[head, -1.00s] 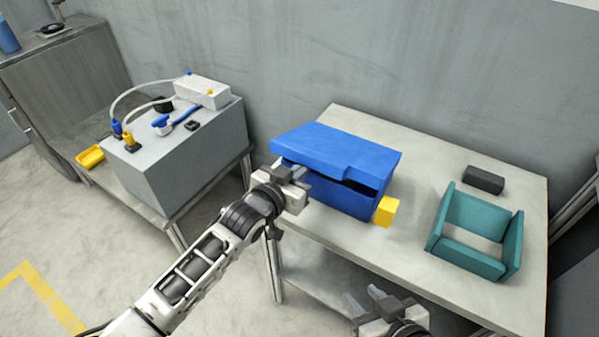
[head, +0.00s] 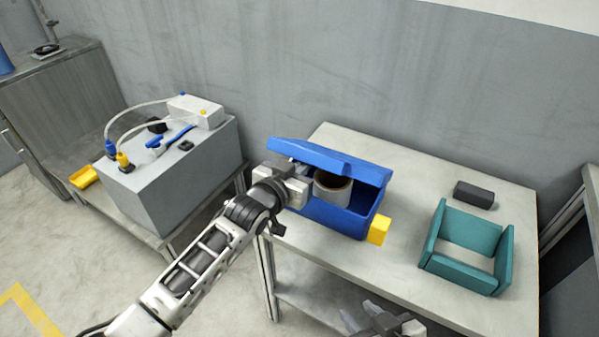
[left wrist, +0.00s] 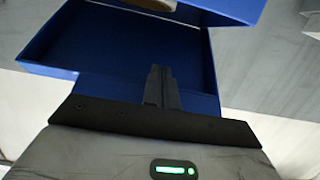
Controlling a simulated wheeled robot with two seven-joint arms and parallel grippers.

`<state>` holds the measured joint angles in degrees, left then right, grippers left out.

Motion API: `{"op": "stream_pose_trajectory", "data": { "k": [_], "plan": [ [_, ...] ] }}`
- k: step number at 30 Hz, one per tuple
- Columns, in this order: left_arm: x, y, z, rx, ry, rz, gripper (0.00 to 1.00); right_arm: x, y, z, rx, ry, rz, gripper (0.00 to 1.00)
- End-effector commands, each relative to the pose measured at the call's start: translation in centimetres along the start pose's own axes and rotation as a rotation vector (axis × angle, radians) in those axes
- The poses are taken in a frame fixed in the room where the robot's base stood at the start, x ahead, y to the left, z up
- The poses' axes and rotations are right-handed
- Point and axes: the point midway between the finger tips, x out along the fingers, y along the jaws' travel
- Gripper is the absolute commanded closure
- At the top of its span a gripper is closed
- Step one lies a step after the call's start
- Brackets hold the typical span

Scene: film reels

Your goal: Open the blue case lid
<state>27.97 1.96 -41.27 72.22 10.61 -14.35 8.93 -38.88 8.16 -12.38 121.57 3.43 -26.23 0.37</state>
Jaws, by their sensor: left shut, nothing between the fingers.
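The blue case (head: 338,219) stands on the table at the right. Its blue lid (head: 318,155) is partly raised and tilted, with a wide gap at the front. A grey-brown reel (head: 333,188) shows inside through the gap. My left gripper (head: 303,172) is shut and empty at the front left of the case, with its fingertips under the raised lid. In the left wrist view, the shut fingers (left wrist: 160,86) show in front of a hollow blue panel, apparently the lid's underside (left wrist: 115,50). My right gripper (head: 358,314) is low at the bottom edge, fingers apart, away from the case.
A teal open holder (head: 468,235) and a dark block (head: 474,194) are further right on the table (head: 400,275). A grey box with cables (head: 180,170) stands on the left table. The wall is close behind.

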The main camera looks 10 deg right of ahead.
Motion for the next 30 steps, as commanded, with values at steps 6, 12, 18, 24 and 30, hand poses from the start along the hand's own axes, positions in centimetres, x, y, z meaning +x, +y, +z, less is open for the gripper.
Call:
{"op": "stream_pose_trajectory", "data": {
  "k": [6, 12, 18, 24, 30],
  "plan": [
    [1.4, 0.0, -1.7, 0.0, 0.003, 0.001, 1.0, 0.1, 0.0, 0.2, 0.0, 0.0, 0.0, 0.64],
    [2.1, 0.1, -2.6, -0.001, 0.001, 0.001, 1.0, 0.2, 0.0, 0.3, 0.0, 0.0, 0.0, 0.64],
    [2.2, 0.1, -2.7, -0.001, 0.001, 0.001, 1.0, 0.2, 0.0, 0.3, 0.0, 0.0, 0.0, 0.64],
    [2.4, 0.0, -2.8, -0.001, 0.002, 0.001, 1.0, 0.3, 0.1, 0.4, 0.0, 0.0, 0.0, 0.64],
    [3.8, 0.0, -3.6, 0.001, 0.004, 0.001, 1.0, 0.9, 0.1, 1.4, 0.0, 0.0, 0.0, 0.64]
  ]
}}
